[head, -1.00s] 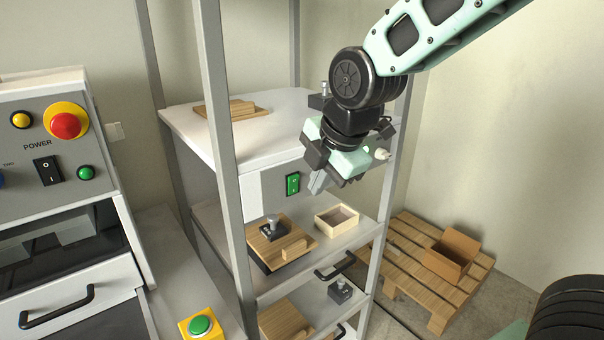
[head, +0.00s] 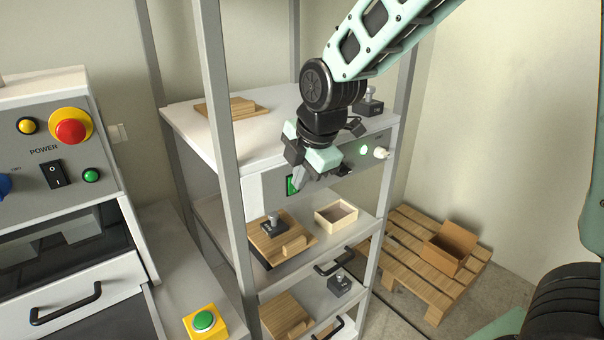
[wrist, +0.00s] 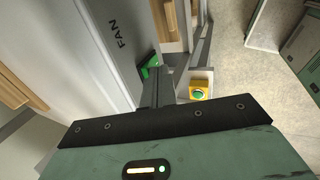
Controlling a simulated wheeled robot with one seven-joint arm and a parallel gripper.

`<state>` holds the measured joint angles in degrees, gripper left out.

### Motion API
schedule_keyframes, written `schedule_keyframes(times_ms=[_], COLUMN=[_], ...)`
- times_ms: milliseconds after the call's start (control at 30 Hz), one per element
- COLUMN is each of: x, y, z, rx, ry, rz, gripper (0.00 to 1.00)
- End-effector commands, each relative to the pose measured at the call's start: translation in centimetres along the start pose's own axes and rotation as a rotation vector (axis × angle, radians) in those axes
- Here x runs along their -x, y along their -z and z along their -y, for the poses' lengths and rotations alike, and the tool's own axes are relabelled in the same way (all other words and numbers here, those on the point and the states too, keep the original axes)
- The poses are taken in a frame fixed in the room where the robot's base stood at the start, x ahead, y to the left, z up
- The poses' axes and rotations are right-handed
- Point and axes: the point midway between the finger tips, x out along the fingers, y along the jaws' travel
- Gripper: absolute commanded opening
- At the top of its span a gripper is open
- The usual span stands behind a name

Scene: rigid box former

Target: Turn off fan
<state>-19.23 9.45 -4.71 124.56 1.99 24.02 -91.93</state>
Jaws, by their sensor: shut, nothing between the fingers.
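The fan's green rocker switch (head: 291,185) sits on the grey front panel (head: 262,190) of the white-topped unit in the rack. It also shows in the wrist view (wrist: 149,67), beside the word FAN and partly hidden by the fingers. My gripper (head: 298,186) is shut and empty, its fingertips pointing down at the switch and covering part of it. In the wrist view the closed fingers (wrist: 157,92) lie right beside the switch. I cannot tell whether they touch it. A green lamp (head: 364,150) on the same panel is lit, with a white knob (head: 381,153) to its right.
A rack post (head: 222,150) stands left of my gripper. Shelves below hold a wooden box (head: 336,214) and boards. A machine with a red button (head: 71,132) and a yellow box with a green button (head: 204,320) are at left. A pallet (head: 400,262) lies at right.

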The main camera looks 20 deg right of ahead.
Motion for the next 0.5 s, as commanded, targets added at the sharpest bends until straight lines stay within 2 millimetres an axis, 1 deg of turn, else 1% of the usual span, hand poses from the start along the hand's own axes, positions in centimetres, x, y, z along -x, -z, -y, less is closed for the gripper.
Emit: schedule_keyframes(times_ms=[33, 100, 267, 500], x=[0.53, 0.04, 0.05, 0.82], y=[-0.05, 0.02, 0.03, 0.0], z=[-0.73, -0.39, -0.41, -0.73], rx=[-0.001, 0.0, 0.0, 0.0], ry=[0.031, 0.03, 0.027, 0.026], rz=[0.001, 0.0, 0.0, 0.0], gripper=[0.0, 0.0, 0.0, 0.0])
